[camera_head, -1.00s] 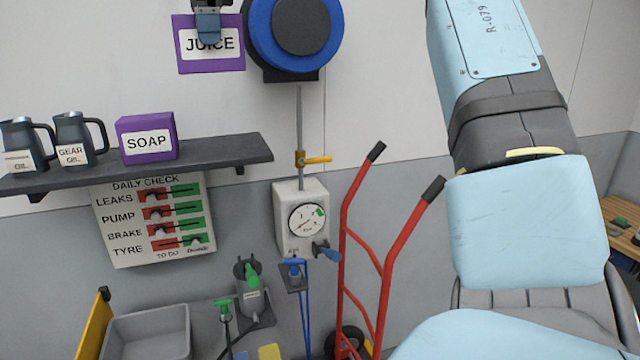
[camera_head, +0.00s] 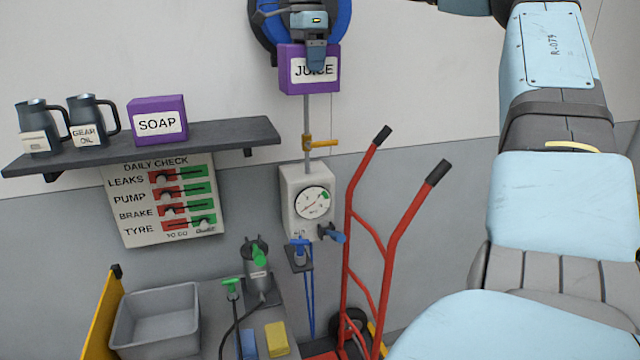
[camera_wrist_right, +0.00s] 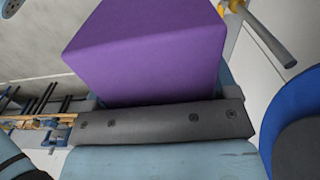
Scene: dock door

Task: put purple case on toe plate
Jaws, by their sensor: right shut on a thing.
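A purple case labelled JUICE (camera_head: 309,72) hangs in my right gripper (camera_head: 316,62), which is shut on it, in front of the wall and the blue reel. The case also fills the upper middle of the right wrist view (camera_wrist_right: 150,50). Another purple case, labelled SOAP (camera_head: 157,121), stands on the dark shelf. The red hand truck (camera_head: 392,240) leans upright at the lower middle. A small red part of its toe plate (camera_head: 322,356) shows at the bottom edge; most of it is out of frame. My left gripper is not in view.
The shelf (camera_head: 230,135) also holds two dark jugs (camera_head: 88,122). Below are a DAILY CHECK board (camera_head: 160,200), a gauge box (camera_head: 308,200) with a pipe and yellow valve, a grey bin (camera_head: 160,315), and a bench with pumps and sponges. My right arm fills the right side.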

